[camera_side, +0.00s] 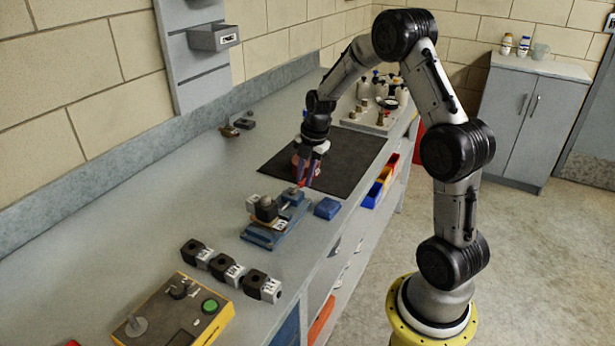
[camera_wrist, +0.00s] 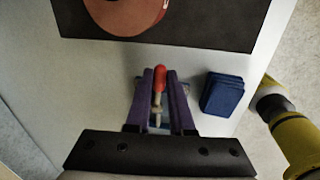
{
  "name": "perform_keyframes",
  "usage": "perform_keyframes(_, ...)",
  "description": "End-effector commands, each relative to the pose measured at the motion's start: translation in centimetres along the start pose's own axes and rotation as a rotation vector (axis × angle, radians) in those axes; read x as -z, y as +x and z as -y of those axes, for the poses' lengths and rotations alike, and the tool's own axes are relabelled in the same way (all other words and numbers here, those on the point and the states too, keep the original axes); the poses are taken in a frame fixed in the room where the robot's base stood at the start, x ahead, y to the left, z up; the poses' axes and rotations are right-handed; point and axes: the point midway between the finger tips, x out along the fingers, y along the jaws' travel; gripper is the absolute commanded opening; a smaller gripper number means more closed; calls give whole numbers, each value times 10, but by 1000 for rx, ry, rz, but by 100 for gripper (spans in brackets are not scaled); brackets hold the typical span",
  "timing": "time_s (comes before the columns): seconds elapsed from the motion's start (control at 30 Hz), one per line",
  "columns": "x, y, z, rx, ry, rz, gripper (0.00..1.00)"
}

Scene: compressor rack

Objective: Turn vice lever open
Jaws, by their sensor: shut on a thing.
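The vice (camera_side: 262,236) is a blue and grey fixture on the bench, with a dark round-topped part held in it. Its lever (camera_wrist: 158,82) has a red tip and a pale shaft in the wrist view. My gripper (camera_wrist: 159,74) has purple fingers, one on each side of the lever, and is shut on it. In the side view my gripper (camera_side: 309,180) points down at the far end of the vice. The fingers partly hide the lever there, and most of the vice is hidden in the wrist view.
A blue block (camera_side: 327,208) lies right of the vice. Behind is a black mat (camera_side: 347,165) with a reddish round part (camera_wrist: 125,14). Several black-and-grey blocks (camera_side: 227,269) and a yellow-sided control box (camera_side: 172,315) stand in front. Open bench lies to the left.

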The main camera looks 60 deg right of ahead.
Motion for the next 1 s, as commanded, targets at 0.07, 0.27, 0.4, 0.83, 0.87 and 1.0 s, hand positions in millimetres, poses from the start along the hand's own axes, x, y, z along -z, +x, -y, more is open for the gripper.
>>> perform_keyframes(0.07,-1,-1,-3,-6,-24,-2,0)
perform_keyframes(0.27,-1,-1,-5,-7,-57,-8,0)
perform_keyframes(0.4,0,-1,-6,-7,-63,-10,0)
perform_keyframes(0.83,0,-1,-5,-5,-63,-10,48)
perform_keyframes(0.87,0,-1,-5,-5,-63,-10,51)
perform_keyframes(1.0,0,0,-4,-3,-62,-11,51)
